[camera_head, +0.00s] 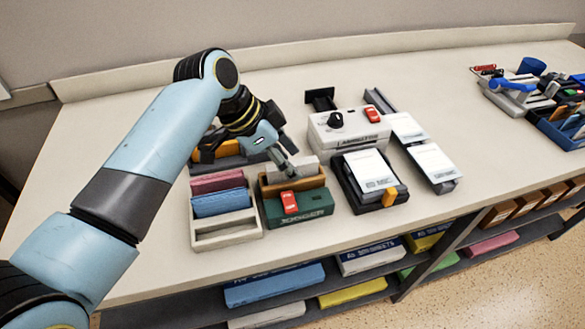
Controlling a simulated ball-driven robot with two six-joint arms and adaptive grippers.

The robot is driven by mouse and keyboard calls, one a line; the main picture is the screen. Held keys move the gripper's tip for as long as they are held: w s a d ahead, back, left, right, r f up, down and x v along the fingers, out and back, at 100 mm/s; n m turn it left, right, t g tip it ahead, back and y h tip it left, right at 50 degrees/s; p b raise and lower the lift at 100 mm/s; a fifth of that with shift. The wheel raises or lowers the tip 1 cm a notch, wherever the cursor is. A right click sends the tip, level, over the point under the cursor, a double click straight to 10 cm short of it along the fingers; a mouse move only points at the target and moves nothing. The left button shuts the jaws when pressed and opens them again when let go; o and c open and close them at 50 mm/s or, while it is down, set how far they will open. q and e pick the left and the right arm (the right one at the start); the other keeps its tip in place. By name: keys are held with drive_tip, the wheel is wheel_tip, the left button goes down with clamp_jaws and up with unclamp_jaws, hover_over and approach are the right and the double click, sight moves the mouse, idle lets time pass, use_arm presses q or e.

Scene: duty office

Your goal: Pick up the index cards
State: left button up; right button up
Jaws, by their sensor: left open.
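My left gripper (284,163) reaches in from the left, fingers pointing down over a green-fronted box (300,207) with a brown divider (293,186) and a red piece on it. A pale grey-white block (304,167) stands in this box, right by the fingertips. The gripper is open; whether the fingers touch the block I cannot tell. White cards (370,171) lie in a black tray (351,192) to the right, apart from the gripper. No label shows which are the index cards. My right gripper is out of view.
A white organizer (227,239) with pink and blue blocks is left of the green box. A white laminator (345,132) stands behind the tray, with a card-topped strip (430,160) to its right. Bare table lies between these and a blue bin (564,132) at far right.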

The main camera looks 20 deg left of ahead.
use_arm(q)
drive_tip(key=shift+w+d+f, duration=0.15)
drive_tip(key=shift+d+f, duration=0.05)
drive_tip(key=shift+f, duration=0.2)
drive_tip(key=shift+f, duration=0.2)
